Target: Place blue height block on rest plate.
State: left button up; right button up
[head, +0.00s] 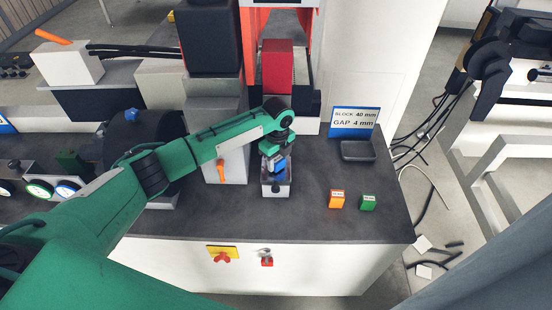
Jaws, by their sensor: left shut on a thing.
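My left gripper (278,166) is at the end of the green arm, above the middle of the dark worktop, pointing down. It is shut on the blue height block (280,168), which shows only in part between the fingers. Directly below is a small pale stand (276,189) with a dark top and a round mark on its front. It may be the rest plate, but I cannot be sure. I cannot tell whether the block touches it. My right gripper is not in view.
An orange block (337,199) and a green block (368,202) stand to the right on the worktop. Behind them are a dark tray (357,151) and a sign (354,121) reading BLOCK 40 mm, GAP 4 mm. An orange-handled lever (221,171) stands close left of the gripper.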

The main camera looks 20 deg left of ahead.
aim_at(276, 159)
pick_arm(q)
jog(key=shift+a, duration=0.15)
jog(key=shift+f, duration=0.3)
jog(key=shift+f, duration=0.15)
jog(key=o, duration=1.3)
jog(key=shift+o, duration=0.2)
notch_tip(276, 159, up, 11)
jog(key=b, duration=0.3)
jog(key=shift+r, duration=0.65)
